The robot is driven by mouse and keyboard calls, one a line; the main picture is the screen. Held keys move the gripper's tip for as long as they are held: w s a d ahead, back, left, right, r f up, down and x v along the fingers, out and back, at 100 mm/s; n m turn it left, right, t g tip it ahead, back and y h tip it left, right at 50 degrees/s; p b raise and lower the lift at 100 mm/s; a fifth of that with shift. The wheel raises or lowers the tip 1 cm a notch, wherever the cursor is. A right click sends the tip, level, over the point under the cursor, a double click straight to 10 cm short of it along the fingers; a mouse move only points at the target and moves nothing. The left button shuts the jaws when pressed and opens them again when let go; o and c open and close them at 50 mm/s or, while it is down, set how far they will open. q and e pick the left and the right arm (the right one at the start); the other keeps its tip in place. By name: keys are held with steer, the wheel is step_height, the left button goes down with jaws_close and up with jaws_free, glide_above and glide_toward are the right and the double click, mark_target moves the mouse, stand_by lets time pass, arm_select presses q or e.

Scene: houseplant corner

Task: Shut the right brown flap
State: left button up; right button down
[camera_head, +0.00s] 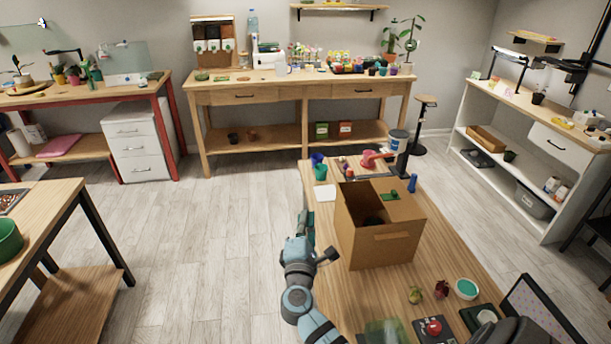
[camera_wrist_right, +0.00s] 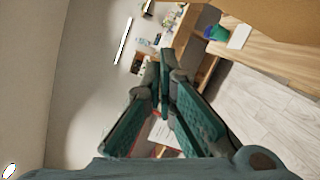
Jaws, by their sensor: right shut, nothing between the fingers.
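The brown cardboard box (camera_head: 380,250) stands on the wooden table in the head view, its top partly open with a dark inside. A brown panel, apparently the right flap (camera_head: 407,209), lies over the right part of the top; I cannot tell whether it is fully flat. A small green mark or item shows near its back. My right gripper (camera_head: 305,217) is just left of the box, apart from it. In the right wrist view its teal fingers (camera_wrist_right: 160,85) are shut and empty. A brown surface, likely the box (camera_wrist_right: 293,10), fills that view's top right corner.
Behind the box are a green cup (camera_head: 320,173), a red watering can (camera_head: 375,159) and a blue bottle (camera_head: 412,183). In front lie a teal bowl (camera_head: 466,289), a dark red onion-like item (camera_head: 441,289) and a red-buttoned device (camera_head: 433,328). Open floor lies left of the table.

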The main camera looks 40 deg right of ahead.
arm_select(q)
steer(key=shift+s+r+p, duration=0.25)
steer(key=shift+r+p, duration=0.25)
steer(key=shift+r, duration=0.05)
steer(key=shift+s+r+p, duration=0.25)
steer(key=shift+r+p, duration=0.2)
steer(key=shift+r, duration=0.05)
arm_select(e)
steer(key=w+d+r, duration=0.3)
steer(key=w+d, duration=0.1)
steer(key=d, duration=0.6)
steer(key=shift+w, duration=0.15)
steer(key=shift+w, duration=0.15)
arm_select(q)
steer(key=shift+w, duration=0.1)
arm_select(e)
steer(key=shift+r, duration=0.1)
arm_select(q)
steer(key=shift+w+d, duration=0.1)
steer(key=shift+w, duration=0.15)
arm_select(e)
steer(key=shift+s+d+r+m, duration=0.2)
steer(key=shift+s+m, duration=0.05)
steer(key=shift+m, duration=0.25)
